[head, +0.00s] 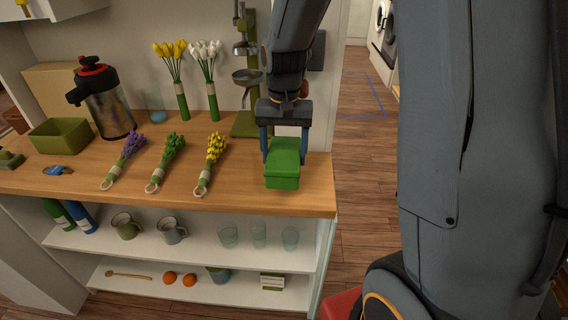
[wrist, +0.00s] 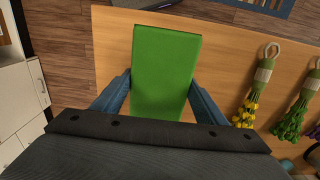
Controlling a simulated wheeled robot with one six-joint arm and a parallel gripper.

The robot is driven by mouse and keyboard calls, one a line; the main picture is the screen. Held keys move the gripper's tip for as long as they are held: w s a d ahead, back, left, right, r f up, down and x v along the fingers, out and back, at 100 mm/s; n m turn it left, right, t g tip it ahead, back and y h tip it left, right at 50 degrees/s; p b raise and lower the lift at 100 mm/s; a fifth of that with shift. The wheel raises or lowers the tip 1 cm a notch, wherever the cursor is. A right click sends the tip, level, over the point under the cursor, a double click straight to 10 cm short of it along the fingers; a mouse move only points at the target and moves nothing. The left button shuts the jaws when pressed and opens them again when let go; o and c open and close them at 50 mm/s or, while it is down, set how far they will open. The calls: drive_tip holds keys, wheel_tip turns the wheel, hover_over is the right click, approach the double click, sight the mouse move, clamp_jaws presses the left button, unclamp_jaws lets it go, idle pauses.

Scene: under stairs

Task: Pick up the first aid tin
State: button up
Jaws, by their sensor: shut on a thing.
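A green box-shaped tin (head: 283,170), which I take to be the first aid tin, is at the right end of the wooden counter. My gripper (head: 285,150) reaches down over it from above, with one blue finger on each side. In the wrist view the tin's plain green top (wrist: 164,70) lies between the two fingers (wrist: 160,92), which are shut on its sides. I cannot tell whether the tin rests on the counter or is slightly raised. No marking shows on it.
The wooden counter (head: 232,190) holds bunches of yellow (head: 210,162), green and purple flowers left of the tin. A green juicer press (head: 246,122) stands behind, with a dark flask (head: 105,100) farther left. Shelves below hold mugs and glasses. Open floor lies to the right.

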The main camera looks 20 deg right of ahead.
drive_tip(key=s+a+b, duration=0.1)
drive_tip(key=s+a, duration=0.2)
drive_tip(key=s, duration=0.5)
drive_tip(key=s+a+b, duration=0.2)
drive_tip(key=s+a, duration=0.2)
drive_tip(key=s, duration=0.4)
drive_tip(key=shift+s, duration=0.35)
drive_tip(key=shift+f, duration=0.1)
drive_tip(key=o, duration=0.6)
drive_tip(key=shift+d, duration=0.1)
drive_tip(key=shift+c, duration=0.2)
drive_tip(key=c, duration=0.8)
drive_tip(key=shift+c, duration=0.2)
